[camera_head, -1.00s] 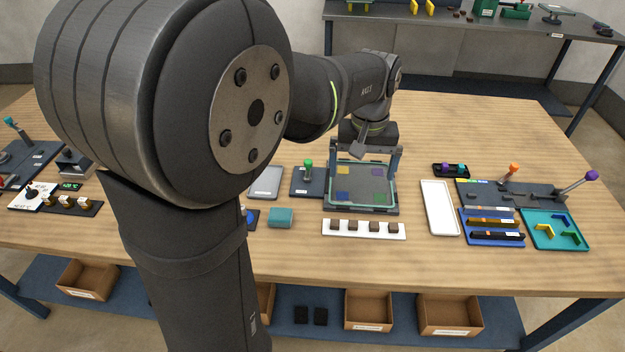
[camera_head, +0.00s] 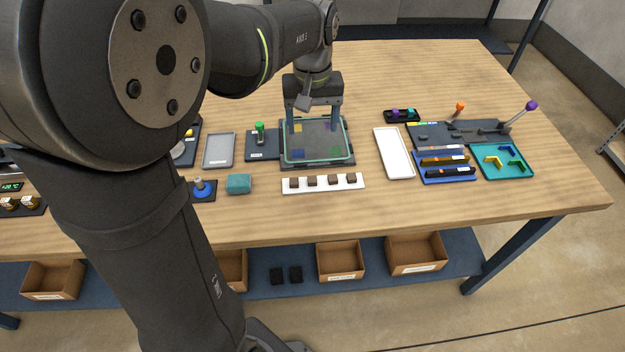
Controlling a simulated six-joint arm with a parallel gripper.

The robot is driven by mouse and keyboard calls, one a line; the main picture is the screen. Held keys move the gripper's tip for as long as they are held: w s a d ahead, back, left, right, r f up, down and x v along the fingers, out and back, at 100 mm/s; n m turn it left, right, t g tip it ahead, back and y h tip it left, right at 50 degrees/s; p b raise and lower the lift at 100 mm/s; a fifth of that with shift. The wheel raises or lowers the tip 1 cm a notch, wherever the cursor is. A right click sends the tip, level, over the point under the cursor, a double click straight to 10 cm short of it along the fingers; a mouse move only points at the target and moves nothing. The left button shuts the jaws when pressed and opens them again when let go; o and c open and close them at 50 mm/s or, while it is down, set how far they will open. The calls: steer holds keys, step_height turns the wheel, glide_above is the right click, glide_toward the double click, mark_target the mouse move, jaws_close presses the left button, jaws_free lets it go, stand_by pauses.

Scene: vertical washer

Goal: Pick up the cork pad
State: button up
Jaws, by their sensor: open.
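Several small dark brown blocks stand in a row on a white strip (camera_head: 353,184) at the front of the bench. They look like cork pads; the nearest to the middle is a brown block (camera_head: 312,181). My gripper (camera_head: 314,117) points down, open and empty, its two fingers wide apart. It is over the back part of a dark square plate with a clear, green-edged panel (camera_head: 318,140), behind the strip and apart from the brown blocks. Coloured squares show through the panel. The exact height of the fingertips is hard to tell.
A teal block (camera_head: 238,184) and a blue knob (camera_head: 200,188) lie left of the strip. A green-handled device (camera_head: 260,137) and grey tray (camera_head: 219,150) are farther back. A white tray (camera_head: 408,172), blue rack (camera_head: 449,178) and teal tray (camera_head: 535,171) stand right. The back bench is clear.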

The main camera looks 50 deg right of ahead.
steer(key=c, duration=0.8)
steer(key=shift+o, duration=0.2)
glide_above(312, 180)
step_height(312, 180, down, 12)
steer(key=shift+a+f, duration=0.15)
steer(key=shift+d+f, duration=0.2)
steer(key=shift+f, duration=2.4)
